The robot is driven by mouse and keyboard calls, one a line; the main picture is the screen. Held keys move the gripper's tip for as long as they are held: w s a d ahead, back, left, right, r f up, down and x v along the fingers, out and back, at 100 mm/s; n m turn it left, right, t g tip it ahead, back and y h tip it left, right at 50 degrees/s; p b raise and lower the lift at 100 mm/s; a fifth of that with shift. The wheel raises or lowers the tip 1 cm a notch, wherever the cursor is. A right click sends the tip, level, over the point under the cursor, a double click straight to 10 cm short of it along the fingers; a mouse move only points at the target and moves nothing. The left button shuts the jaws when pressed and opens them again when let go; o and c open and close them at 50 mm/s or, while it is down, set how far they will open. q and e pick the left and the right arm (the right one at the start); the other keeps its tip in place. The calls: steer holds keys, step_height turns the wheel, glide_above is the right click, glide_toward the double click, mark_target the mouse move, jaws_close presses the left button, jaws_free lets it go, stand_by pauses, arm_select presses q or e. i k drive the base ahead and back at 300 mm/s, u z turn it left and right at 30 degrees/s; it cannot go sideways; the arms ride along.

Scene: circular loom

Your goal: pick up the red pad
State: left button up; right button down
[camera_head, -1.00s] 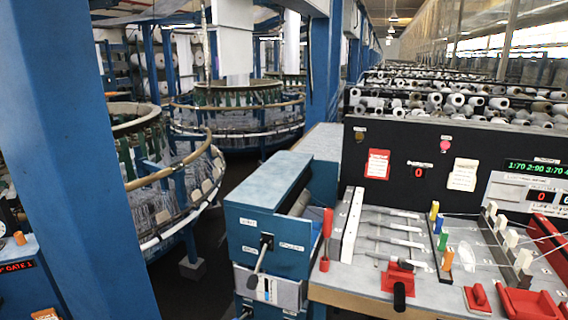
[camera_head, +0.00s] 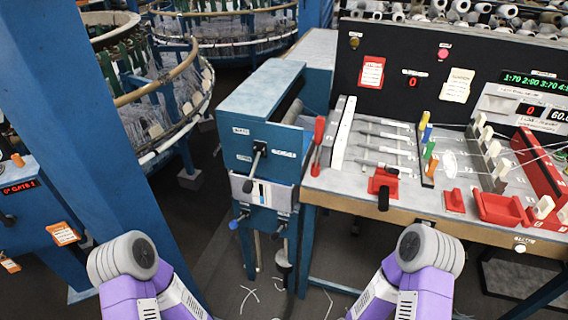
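A small red pad (camera_head: 454,200) with a raised part on top lies near the front edge of the grey worktable (camera_head: 340,185), just left of a red tray (camera_head: 500,208). A red block with a black handle (camera_head: 383,186) sits further left on the same table. Two purple and grey links of my arms show at the bottom of the view, well in front of the table and apart from the pad. Neither gripper's fingers are in view.
A blue cabinet (camera_head: 262,110) with a lever stands left of the table. A red upright handle (camera_head: 317,145), coloured pegs (camera_head: 428,150) and white blocks (camera_head: 490,150) crowd the tabletop. A blue pillar (camera_head: 75,130) and a circular loom (camera_head: 160,90) stand at left.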

mark_target(453, 201)
steer(key=z, duration=1.45)
steer(key=k, duration=0.65)
steer(key=z, duration=0.65)
steer(key=i, duration=1.55)
steer(key=u, duration=0.35)
